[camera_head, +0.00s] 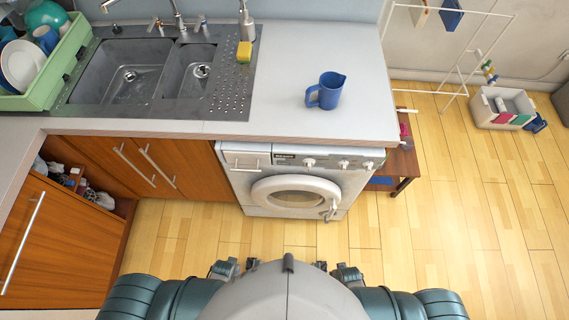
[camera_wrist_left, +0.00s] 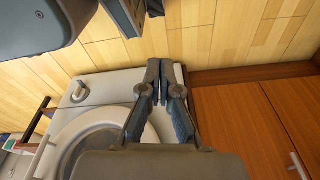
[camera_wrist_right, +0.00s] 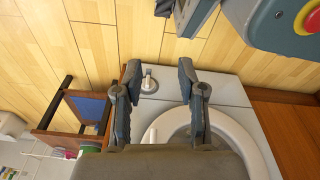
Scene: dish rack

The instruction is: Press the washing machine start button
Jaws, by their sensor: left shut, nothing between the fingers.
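The white washing machine (camera_head: 235,178) stands under the counter in the head view. Its control panel (camera_head: 327,160) has several round white knobs along the top. The start button is too small to tell apart. The round door (camera_head: 295,194) is shut; part of it also shows in the left wrist view (camera_wrist_left: 95,138) and right wrist view (camera_wrist_right: 222,132). My left gripper (camera_wrist_left: 160,68) is shut and empty in front of the machine. My right gripper (camera_wrist_right: 160,68) is open and empty, also in front of it. In the head view, both grippers are mostly hidden beside my body.
The countertop (camera_head: 290,108) overhangs the machine and holds a blue jug (camera_head: 326,91). A sink (camera_head: 125,75) and green dish rack (camera_head: 72,52) are at left. Wooden cabinets (camera_head: 190,165) adjoin the machine. A small wooden table (camera_head: 402,165) stands at its right.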

